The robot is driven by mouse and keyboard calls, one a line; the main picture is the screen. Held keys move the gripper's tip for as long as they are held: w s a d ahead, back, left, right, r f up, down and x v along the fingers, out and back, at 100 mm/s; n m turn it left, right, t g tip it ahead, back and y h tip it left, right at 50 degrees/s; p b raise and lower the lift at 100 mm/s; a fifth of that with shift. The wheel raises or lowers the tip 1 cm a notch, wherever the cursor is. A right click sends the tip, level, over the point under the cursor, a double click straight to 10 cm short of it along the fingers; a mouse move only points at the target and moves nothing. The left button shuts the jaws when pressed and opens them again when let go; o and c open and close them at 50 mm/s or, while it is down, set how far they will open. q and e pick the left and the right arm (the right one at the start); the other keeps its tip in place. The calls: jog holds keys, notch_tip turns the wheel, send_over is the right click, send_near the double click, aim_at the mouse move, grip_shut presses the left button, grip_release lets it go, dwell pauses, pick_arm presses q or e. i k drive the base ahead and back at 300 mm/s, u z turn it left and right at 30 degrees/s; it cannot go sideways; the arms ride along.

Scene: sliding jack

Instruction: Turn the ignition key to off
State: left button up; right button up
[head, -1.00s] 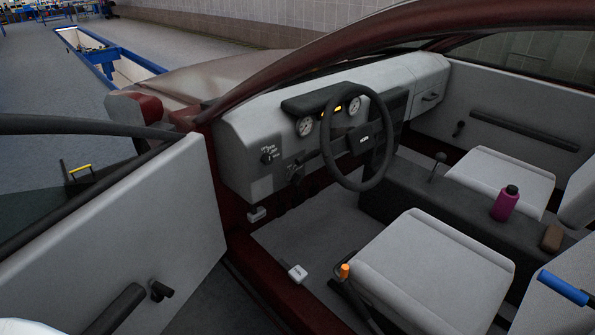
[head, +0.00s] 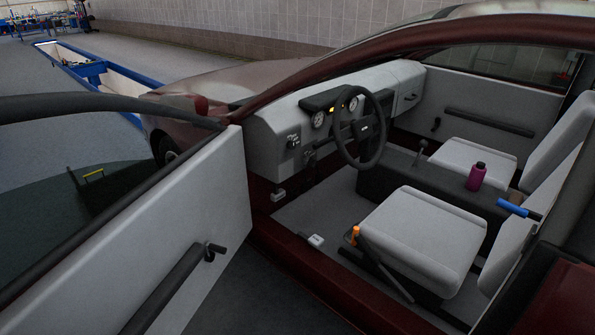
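The grey dashboard (head: 262,137) of a dark red car shows through the open driver's door. Left of the steering wheel (head: 367,131) is a small dark knob with faint marks (head: 293,140), which may be the ignition switch. A dark part (head: 310,158) sits just right of and below it. Both are too small to tell the key or its position. Neither of my grippers is in view.
The open door (head: 205,215) fills the left, with a dark handle (head: 214,249) on its inner side. The driver's seat (head: 415,235) has an orange-topped lever (head: 355,233) beside it. A magenta bottle (head: 477,176) and a blue handle (head: 513,208) are farther right.

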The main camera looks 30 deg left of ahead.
aim_at(311, 162)
jog(key=u, duration=0.9)
jog(key=i, duration=2)
jog(key=z, duration=1.2)
